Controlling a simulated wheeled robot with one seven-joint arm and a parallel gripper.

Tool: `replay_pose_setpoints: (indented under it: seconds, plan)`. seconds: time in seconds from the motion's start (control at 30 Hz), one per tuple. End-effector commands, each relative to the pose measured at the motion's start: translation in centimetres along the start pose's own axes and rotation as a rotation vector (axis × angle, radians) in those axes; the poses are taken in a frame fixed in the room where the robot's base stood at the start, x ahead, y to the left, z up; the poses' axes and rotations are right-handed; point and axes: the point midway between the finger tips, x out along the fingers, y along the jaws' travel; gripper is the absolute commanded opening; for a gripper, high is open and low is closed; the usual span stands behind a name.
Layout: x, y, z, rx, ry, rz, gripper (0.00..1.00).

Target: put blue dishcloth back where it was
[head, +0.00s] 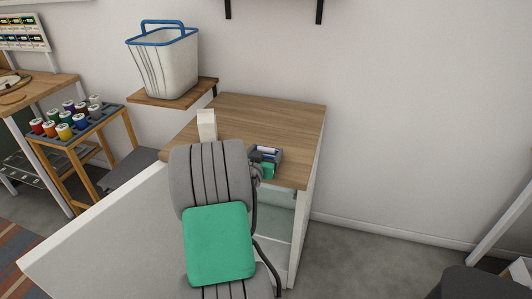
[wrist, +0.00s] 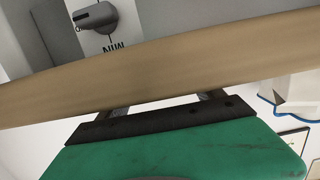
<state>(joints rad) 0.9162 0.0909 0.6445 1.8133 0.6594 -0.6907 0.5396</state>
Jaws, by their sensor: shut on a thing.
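My gripper (head: 266,168) is beside the right part of a wood-topped cabinet (head: 290,115), near a small grey-blue item (head: 267,151) with a white top. The wrist view shows the two fingers (wrist: 168,104) reaching from a dark bar on my green hand. A tan band crosses the picture (wrist: 170,72) and covers their tips. My gripper is shut, but what it holds is hidden. I cannot make out a blue dishcloth for certain in either view. My grey and green arm hides the cabinet's front middle.
A white box (head: 207,124) stands on the cabinet top. A white panel (head: 110,225) extends to the left, and the front is open on the right. A wall shelf (head: 180,93) holds a blue-rimmed white basket (head: 166,65). A spool rack (head: 75,130) stands left. A grey device (wrist: 97,16) shows a knob.

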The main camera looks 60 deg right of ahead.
Motion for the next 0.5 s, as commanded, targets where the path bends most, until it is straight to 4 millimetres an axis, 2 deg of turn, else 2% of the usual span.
replay_pose_setpoints:
  seconds: [0.37, 0.4, 0.5]
  plan:
    - [0.08, 0.01, 0.51, 0.001, 0.002, 0.000, 0.31]
    - [0.07, 0.01, 0.41, 0.001, 0.002, 0.000, 0.78]
    - [0.05, 0.01, 0.35, 0.001, 0.002, 0.000, 0.86]
